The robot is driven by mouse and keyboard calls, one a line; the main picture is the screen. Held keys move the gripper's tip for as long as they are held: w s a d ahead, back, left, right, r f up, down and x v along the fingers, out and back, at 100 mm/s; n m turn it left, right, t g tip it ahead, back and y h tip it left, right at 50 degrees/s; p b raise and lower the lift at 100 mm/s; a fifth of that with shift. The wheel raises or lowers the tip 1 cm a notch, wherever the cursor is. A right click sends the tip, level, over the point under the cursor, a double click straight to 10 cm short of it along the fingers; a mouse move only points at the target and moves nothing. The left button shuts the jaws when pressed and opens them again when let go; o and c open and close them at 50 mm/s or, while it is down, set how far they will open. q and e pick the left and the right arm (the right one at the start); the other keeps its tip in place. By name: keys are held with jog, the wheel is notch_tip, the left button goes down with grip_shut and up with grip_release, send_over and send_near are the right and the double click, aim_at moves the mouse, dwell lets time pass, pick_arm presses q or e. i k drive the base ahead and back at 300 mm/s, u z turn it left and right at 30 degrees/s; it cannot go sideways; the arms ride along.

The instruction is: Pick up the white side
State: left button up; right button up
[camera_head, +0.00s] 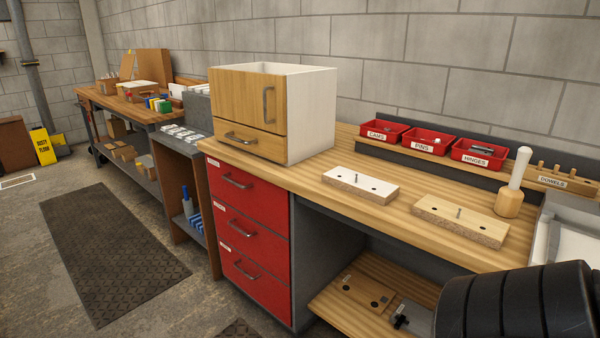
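A white-topped board (361,185) lies flat on the wooden workbench (320,168), with bare wood-coloured edges, dark holes and a small metal pin standing up from it. A second board (460,221) of plain light wood, also with holes and a pin, lies to its right and nearer. A small cabinet (250,100) stands at the bench's left end, with wood-coloured front and white side panel (312,115). Neither of my grippers is in view, so their states do not show.
Red bins (480,153) labelled cams, pins and hinges line the back. A wooden mallet (511,190) stands right of the plain board, near the dowel rack (563,178). Red drawers (245,188) are below the cabinet. A lower shelf (340,300) holds another board. Bench between cabinet and white-topped board is clear.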

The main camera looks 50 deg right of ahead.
aim_at(374, 189)
jog(key=z, duration=0.45)
jog(key=i, duration=1.15)
jog(key=z, duration=1)
